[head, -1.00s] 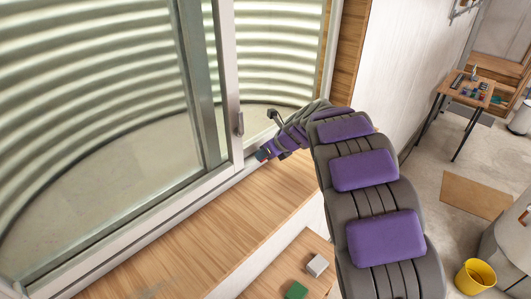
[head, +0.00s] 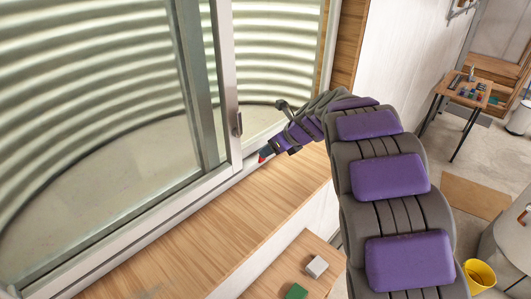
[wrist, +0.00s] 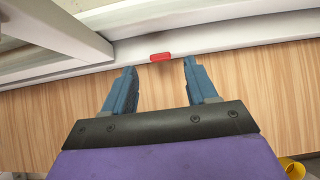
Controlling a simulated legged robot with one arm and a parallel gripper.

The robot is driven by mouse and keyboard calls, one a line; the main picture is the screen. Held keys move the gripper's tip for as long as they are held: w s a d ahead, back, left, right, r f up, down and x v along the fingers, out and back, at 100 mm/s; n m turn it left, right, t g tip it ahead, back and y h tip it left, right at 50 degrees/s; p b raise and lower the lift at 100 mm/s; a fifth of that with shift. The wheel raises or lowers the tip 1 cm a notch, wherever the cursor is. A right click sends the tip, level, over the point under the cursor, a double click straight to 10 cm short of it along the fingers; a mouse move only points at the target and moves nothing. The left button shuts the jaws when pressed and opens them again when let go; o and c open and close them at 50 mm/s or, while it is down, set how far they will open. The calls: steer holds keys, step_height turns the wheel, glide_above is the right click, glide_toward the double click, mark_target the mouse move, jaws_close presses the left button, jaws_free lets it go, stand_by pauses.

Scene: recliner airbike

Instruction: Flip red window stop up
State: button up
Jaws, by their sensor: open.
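The red window stop (wrist: 161,57) is a small red block on the white lower window frame. In the wrist view it lies just beyond and between my open fingertips, not touching either. My gripper (wrist: 158,72) has two blue fingers spread apart with nothing between them. In the head view my gripper (head: 266,152) is at the window sill by the frame's lower corner. A small red spot, probably the stop (head: 264,152), shows at its tip, mostly hidden by the gripper. Whether the stop lies flat or stands up is hard to tell.
The sliding window (head: 215,90) has a handle (head: 238,124) on its vertical frame. The wooden sill (head: 215,225) is bare near my gripper. A green block (head: 296,291) and a white block (head: 317,267) lie on the lower wooden surface. A yellow bucket (head: 478,275) stands at the right.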

steer(key=b+v, duration=0.1)
steer(key=v, duration=1)
steer(key=shift+d+r, duration=0.2)
steer(key=shift+d, duration=0.05)
steer(key=shift+s, duration=0.1)
steer(key=s+d+f+n+g+h+b, duration=0.2)
steer(key=s+d+f+n+b, duration=0.2)
steer(key=s+f+n+b, duration=0.4)
steer(key=s+d+f+n+g+h+b, duration=0.2)
steer(key=s+d+f+n+b, duration=0.2)
steer(key=s+f+n+b, duration=0.5)
steer(key=s+d+f+n+g+h+b, duration=0.2)
steer(key=s+f+n+b, duration=0.6)
steer(key=s+f, duration=1.3)
steer(key=s+d, duration=0.2)
steer(key=s, duration=0.4)
steer(key=shift+s+f+n+g+b, duration=0.25)
steer(key=shift+f+n+g+b, duration=0.05)
steer(key=shift+g, duration=0.1)
